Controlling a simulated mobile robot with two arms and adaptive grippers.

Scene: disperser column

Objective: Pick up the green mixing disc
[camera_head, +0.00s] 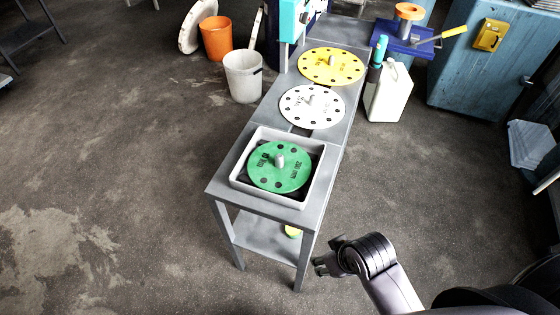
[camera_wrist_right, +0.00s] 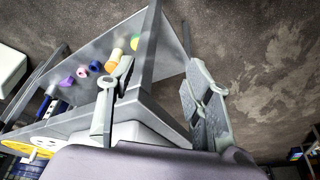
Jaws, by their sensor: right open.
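The green mixing disc (camera_head: 268,172) lies in a square white tray (camera_head: 239,181) on the near end of the grey bench (camera_head: 223,187). It has a short pale knob in its middle and dark holes around its edge. My right gripper (camera_head: 326,262) is below and to the right of the tray, apart from the disc, beside the bench's near legs. In the right wrist view its two fingers (camera_wrist_right: 160,98) are spread and nothing is between them. The green disc cannot be made out in that view. My left gripper is not in view.
A white disc (camera_head: 300,108) and a yellow disc (camera_head: 345,66) lie farther along the bench. A white bucket (camera_head: 243,80) and an orange bucket (camera_head: 216,42) stand left of it, a white canister (camera_head: 388,97) right. Several small coloured items show on a shelf (camera_wrist_right: 84,90). Floor left is clear.

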